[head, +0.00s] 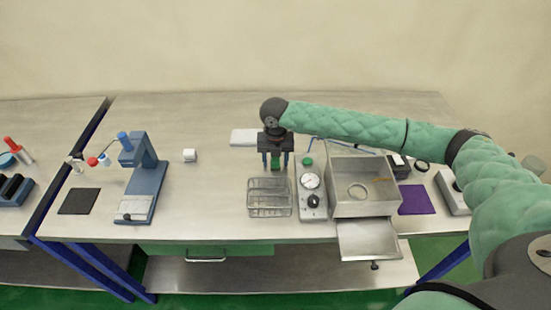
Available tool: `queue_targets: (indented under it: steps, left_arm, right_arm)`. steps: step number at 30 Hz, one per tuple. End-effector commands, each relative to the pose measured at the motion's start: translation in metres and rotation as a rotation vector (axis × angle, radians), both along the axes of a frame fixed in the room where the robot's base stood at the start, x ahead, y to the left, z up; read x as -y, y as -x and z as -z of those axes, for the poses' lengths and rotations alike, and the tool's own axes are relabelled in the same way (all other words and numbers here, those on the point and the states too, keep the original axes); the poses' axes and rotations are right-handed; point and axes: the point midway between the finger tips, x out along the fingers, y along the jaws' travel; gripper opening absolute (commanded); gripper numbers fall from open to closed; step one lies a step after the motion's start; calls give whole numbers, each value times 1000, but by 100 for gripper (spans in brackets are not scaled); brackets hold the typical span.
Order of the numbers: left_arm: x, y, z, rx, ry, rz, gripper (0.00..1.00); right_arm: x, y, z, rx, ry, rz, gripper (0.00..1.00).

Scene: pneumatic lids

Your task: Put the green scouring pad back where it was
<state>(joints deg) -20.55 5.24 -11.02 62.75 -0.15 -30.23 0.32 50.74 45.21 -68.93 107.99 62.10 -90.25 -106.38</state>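My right gripper (276,165) reaches in from the right and points down, just behind the wire basket (270,211). The green scouring pad (276,160) shows as a small green block between its two dark fingers. The gripper looks shut on it. The pad's height above the table is hard to tell from this view. My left gripper is not in view.
A white flat pad (244,137) lies behind the basket. A gauge panel (312,190) and an open steel box (361,203) stand to the right. A blue press (143,180) and a dark mat (78,201) are at left. The table between press and basket is mostly clear.

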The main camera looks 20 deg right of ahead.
Motion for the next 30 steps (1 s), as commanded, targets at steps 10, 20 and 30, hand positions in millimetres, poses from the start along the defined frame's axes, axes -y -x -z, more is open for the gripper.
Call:
queue_targets:
  steps: [10, 20, 30]
  left_arm:
    - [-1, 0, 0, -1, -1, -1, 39]
    - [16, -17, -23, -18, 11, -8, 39]
    - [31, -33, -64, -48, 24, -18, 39]
  right_arm:
    - [0, 0, -3, 1, 0, 0, 52]
    - [0, -1, -37, 3, -1, -1, 52]
    - [0, -1, -92, 2, 0, 0, 52]
